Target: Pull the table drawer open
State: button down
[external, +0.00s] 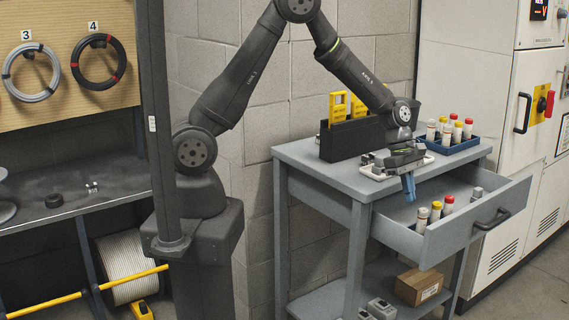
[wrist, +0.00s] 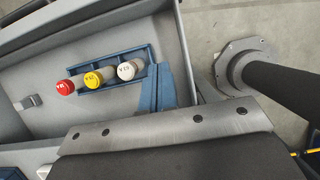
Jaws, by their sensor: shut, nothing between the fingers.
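The grey table drawer (external: 462,232) stands well open from the table (external: 359,188) in the external view. Its dark bow handle (external: 491,219) is on the front panel, to the right. My gripper (external: 408,188) points down by the table's front edge, over the drawer's rear left part, with its blue fingers shut and empty. It is apart from the handle. The wrist view shows the shut blue fingers (wrist: 168,88) beside a blue rack (wrist: 108,62) in the drawer. Red, yellow and white capped cylinders sit in that rack. I cannot make out the handle in the wrist view.
A cardboard box (external: 418,287) is on the lower shelf. A white cabinet (external: 512,160) stands right. Floor shows beside the drawer.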

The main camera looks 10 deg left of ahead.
aim_at(441, 241)
jog(key=x, duration=1)
jog(key=shift+f, duration=0.25)
jog(key=shift+s+d+r, duration=0.2)
jog(key=shift+s+d, duration=0.7)
jog(key=shift+s, duration=0.1)
jog(key=shift+s+d, duration=0.4)
jog(key=s+d, duration=0.3)
jog(key=shift+s+d, duration=0.25)
jog(key=w+a, duration=0.3)
jog(key=shift+w+r, duration=0.1)
jog(key=shift+r, duration=0.25)
jog(key=v, duration=0.9)
jog(key=shift+r, duration=0.15)
